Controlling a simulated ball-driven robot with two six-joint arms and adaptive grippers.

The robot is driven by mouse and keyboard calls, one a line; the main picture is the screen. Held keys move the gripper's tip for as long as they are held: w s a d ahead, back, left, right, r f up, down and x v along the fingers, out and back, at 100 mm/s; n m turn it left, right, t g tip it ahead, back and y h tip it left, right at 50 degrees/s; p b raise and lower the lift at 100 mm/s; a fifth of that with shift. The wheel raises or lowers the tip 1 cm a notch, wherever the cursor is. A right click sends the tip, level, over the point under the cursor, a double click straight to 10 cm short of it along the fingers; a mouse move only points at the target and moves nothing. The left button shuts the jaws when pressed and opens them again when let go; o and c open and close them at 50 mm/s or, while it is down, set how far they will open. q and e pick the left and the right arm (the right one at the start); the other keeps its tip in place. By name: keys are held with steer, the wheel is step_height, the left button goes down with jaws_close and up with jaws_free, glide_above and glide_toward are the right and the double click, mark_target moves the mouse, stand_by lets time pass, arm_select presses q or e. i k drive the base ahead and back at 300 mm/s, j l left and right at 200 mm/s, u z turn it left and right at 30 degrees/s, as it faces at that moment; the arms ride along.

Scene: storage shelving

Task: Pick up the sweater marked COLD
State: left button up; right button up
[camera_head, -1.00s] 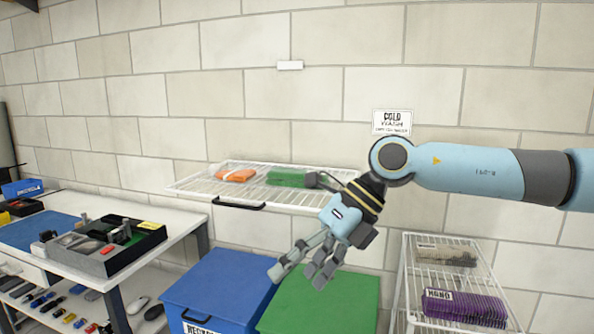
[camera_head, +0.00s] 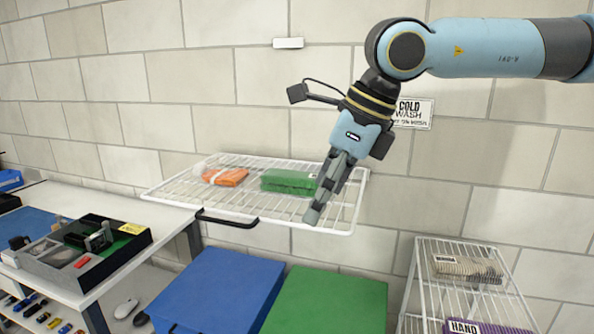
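A folded green garment (camera_head: 288,182) with a small pale tag lies on the white wire shelf (camera_head: 175,189) on the wall. A folded orange garment (camera_head: 224,177) with a white band lies to its left. A folded beige garment (camera_head: 467,270) with a label too small to read is on the right wire rack. Below it is a purple garment (camera_head: 490,328) labelled HAND. A COLD WASH sign (camera_head: 413,113) is on the wall, partly behind my arm. My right gripper (camera_head: 318,208) points down over the shelf's right end, just right of the green garment. Its fingers overlap edge-on and seem empty. My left gripper is out of view.
A blue bin (camera_head: 222,290) and a green bin (camera_head: 328,300) stand below the shelf. A white table (camera_head: 165,218) with a grey tray (camera_head: 60,283) is at left. The wire rack (camera_head: 420,285) stands at right.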

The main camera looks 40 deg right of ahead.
mark_target(281, 181)
steer(key=i+l, duration=0.35)
steer(key=l, duration=0.15)
steer(key=i+l, duration=0.35)
steer(key=l, duration=0.15)
